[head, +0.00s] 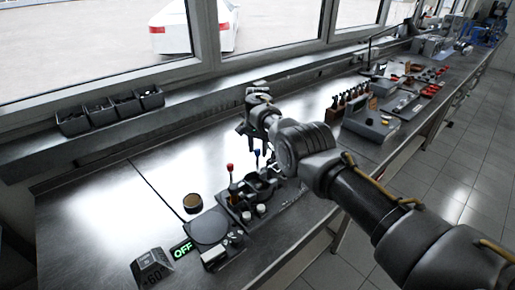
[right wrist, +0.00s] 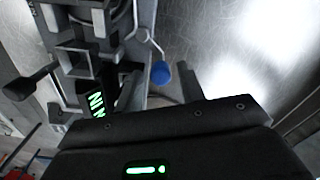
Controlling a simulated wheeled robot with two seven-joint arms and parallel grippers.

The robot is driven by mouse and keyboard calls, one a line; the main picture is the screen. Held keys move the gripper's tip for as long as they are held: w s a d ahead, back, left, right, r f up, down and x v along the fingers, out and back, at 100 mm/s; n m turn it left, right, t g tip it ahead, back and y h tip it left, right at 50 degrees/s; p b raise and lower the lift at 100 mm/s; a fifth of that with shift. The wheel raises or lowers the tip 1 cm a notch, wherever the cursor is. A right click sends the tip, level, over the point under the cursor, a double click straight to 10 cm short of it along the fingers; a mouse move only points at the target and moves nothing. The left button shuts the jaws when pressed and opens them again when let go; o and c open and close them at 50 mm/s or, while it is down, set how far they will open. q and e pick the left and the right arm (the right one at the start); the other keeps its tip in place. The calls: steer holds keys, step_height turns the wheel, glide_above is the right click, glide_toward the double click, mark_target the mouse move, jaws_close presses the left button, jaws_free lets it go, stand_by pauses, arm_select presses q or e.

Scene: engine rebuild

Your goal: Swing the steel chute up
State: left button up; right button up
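A dark fixture (head: 247,196) on the bench has a red-knobbed lever (head: 230,168) and a blue-knobbed lever (head: 257,154). My right gripper (head: 255,140) is above the fixture, close to the blue knob. In the right wrist view, the blue knob (right wrist: 161,73) sits on a bent steel rod, between and beyond the open fingers (right wrist: 148,88). I see no clear contact. Grey steel parts (right wrist: 88,60) of the fixture fill the left of that view. I cannot tell which part is the chute; my right arm hides some of the fixture. My left gripper is not in view.
A round dark plate (head: 208,227), a green OFF display (head: 182,249), a small keypad box (head: 152,266) and a brown round cup (head: 193,202) stand near the fixture. A tool rack (head: 371,122) stands to the right. The bench behind the fixture is clear.

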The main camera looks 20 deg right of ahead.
steer(key=shift+o, duration=0.2)
steer(key=shift+r, duration=0.15)
steer(key=shift+r, duration=0.35)
step_height(320, 180, up, 10)
steer(key=b, duration=0.1)
steer(key=shift+f, duration=0.1)
